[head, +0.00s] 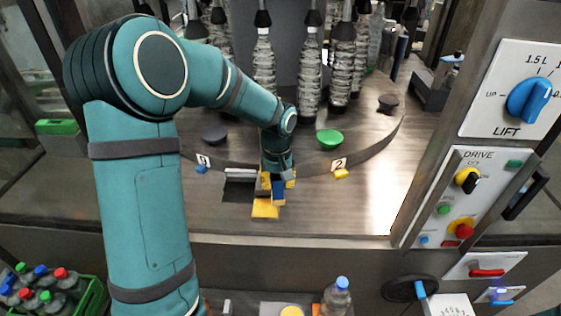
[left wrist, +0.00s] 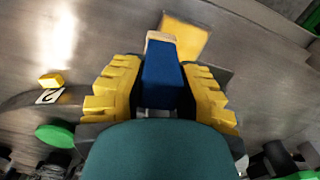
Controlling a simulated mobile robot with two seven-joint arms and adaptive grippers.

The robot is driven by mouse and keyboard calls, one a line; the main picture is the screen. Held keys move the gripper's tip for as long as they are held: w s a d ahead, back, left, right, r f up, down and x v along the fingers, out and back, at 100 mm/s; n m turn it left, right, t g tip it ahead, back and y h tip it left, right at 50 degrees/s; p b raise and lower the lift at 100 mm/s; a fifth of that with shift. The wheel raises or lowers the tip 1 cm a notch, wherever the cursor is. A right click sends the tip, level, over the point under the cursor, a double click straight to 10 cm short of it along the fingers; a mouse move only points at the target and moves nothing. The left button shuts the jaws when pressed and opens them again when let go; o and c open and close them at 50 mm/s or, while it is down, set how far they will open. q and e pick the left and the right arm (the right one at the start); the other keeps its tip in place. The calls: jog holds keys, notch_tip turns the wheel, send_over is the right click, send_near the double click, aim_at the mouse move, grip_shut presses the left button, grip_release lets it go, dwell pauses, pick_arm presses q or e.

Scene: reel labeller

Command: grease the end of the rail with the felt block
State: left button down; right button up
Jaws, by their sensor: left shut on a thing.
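My left gripper (head: 277,184) reaches down over the metal deck in front of the round bottle table. Its yellow fingers are shut on the felt block, a dark blue block (left wrist: 162,78) with a pale tan end (left wrist: 160,37). The block points down and away from the fingers, its pale end close to a yellow square (head: 265,209) on the deck; this square also shows in the left wrist view (left wrist: 186,38). I cannot tell whether they touch. A dark plate with a pale strip (head: 239,187) lies just left of the gripper. I cannot clearly make out the rail's end. My right gripper is not in view.
A round table (head: 365,145) carries several bottles and a green disc (head: 329,138). A yellow piece (head: 341,174) sits by the "2" label. The control panel (head: 470,200) rises at right. A green bottle crate (head: 95,297) is at lower left. Bare deck (head: 350,210) lies right of the gripper.

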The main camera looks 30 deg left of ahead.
pick_arm(q)
notch_tip(320, 180, up, 3)
jog(key=shift+w+d+f+p, duration=0.1)
jog(key=shift+w+f+p, duration=0.05)
jog(key=shift+p, duration=0.55)
jog(key=shift+r, duration=0.85)
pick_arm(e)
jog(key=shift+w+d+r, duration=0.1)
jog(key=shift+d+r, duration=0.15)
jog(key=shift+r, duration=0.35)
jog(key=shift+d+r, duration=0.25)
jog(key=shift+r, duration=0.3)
